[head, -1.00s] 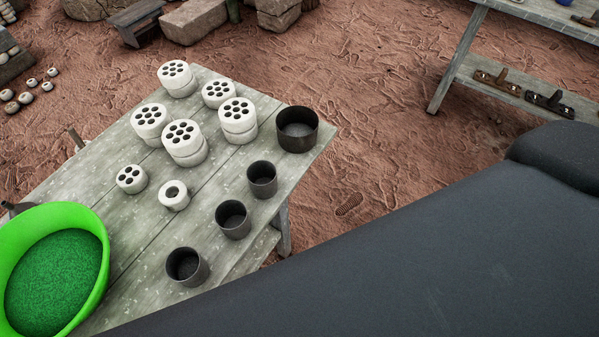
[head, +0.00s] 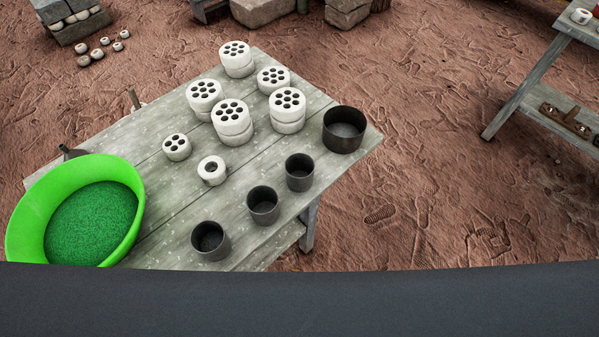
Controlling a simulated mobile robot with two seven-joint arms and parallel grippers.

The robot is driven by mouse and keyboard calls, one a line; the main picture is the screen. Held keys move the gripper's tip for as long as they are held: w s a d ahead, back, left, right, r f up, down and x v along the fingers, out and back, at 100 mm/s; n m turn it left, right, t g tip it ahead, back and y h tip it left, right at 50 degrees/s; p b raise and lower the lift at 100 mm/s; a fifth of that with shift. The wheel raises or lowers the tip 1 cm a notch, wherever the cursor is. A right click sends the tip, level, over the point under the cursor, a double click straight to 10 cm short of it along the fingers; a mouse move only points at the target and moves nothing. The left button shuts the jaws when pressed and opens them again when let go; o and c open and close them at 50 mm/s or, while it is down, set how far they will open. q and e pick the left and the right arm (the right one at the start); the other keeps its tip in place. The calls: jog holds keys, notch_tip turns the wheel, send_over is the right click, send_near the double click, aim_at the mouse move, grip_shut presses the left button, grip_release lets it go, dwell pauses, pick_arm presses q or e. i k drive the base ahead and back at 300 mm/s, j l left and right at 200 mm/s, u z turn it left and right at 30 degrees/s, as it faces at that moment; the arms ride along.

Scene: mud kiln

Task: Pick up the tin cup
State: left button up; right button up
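Three small dark cylindrical cups stand upright in a slanting row on the near side of the wooden table: a near cup (head: 211,241), a middle cup (head: 263,205) and a far cup (head: 299,172). A wider dark pot (head: 344,130) stands at the table's right corner. All four are open at the top. I cannot tell which of these, if any, is the tin cup. Neither of my grippers is in view.
The wooden table (head: 150,160) also bears several white pieces with holes (head: 231,118), a white ring (head: 211,171) and a green tub (head: 30,225) of green grains. Another table (head: 530,90) stands at the far right. Open earth lies between.

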aim_at(208, 238)
jog(key=u, duration=0.95)
